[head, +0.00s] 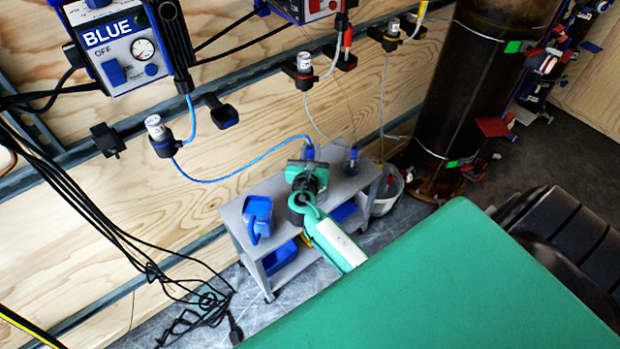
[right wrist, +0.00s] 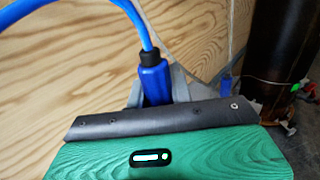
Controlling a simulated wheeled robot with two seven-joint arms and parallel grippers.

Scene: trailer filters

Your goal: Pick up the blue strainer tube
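The blue strainer tube (head: 308,152) stands upright at the back of the grey cart, with a blue hose at its top. In the right wrist view the tube (right wrist: 155,82) has a black collar, and its lower part is hidden behind my gripper's dark plate. My right gripper (head: 307,163) is right at the tube. Grey finger parts show on both sides of it in the wrist view (right wrist: 158,98). I cannot tell whether they press on it. My left gripper is not in view.
The grey cart (head: 282,187) holds a blue container (head: 258,218) and, to the right, another tube in a clear vessel (head: 352,160). A control box marked BLUE (head: 125,50) hangs on the wooden wall. A white bucket (head: 388,190) and a dark cylinder (head: 470,90) stand right of the cart.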

